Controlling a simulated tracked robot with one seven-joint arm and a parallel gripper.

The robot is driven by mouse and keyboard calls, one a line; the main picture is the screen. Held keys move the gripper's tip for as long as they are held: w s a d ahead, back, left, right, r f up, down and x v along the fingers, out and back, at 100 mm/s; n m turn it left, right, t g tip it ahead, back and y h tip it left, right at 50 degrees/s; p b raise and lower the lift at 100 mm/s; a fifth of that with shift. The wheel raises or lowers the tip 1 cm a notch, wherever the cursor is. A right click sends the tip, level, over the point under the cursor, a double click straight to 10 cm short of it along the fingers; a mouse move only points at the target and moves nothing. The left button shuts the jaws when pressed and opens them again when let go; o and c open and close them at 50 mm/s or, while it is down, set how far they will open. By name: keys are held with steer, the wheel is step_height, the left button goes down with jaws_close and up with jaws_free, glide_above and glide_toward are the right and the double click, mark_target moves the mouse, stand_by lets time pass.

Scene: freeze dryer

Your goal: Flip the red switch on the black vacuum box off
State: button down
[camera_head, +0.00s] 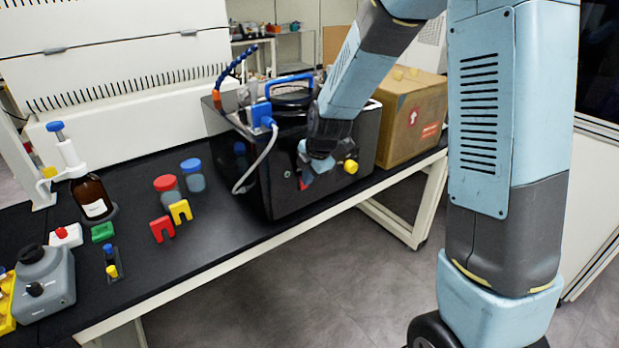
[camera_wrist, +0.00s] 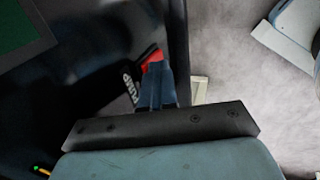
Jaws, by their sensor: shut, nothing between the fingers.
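The black vacuum box (camera_head: 327,193) stands on the dark bench, with a yellow knob (camera_head: 350,167) on its front face. The red switch (camera_wrist: 152,57) shows in the wrist view right at my fingertips, beside white lettering that seems to read PUMP. A small bit of red also shows by the fingers in the head view. My gripper (camera_head: 306,177) is shut and empty, in front of the box's front face. In the wrist view its fingers (camera_wrist: 156,72) partly cover the switch. I cannot tell whether they touch it or which way the switch is tilted.
A cardboard box (camera_head: 408,118) stands right of the vacuum box. A white hose (camera_head: 262,160) hangs at its left side. Red-capped and blue-capped jars, a brown bottle (camera_head: 92,198) and a grey device (camera_head: 45,283) stand on the bench to the left. The floor before the bench is clear.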

steer(key=shift+r, duration=0.15)
steer(key=shift+r, duration=0.65)
steer(key=shift+s, duration=0.1)
steer(key=s+v, duration=0.1)
steer(key=v, duration=1)
steer(key=shift+d, duration=0.4)
steer(key=shift+r, duration=0.1)
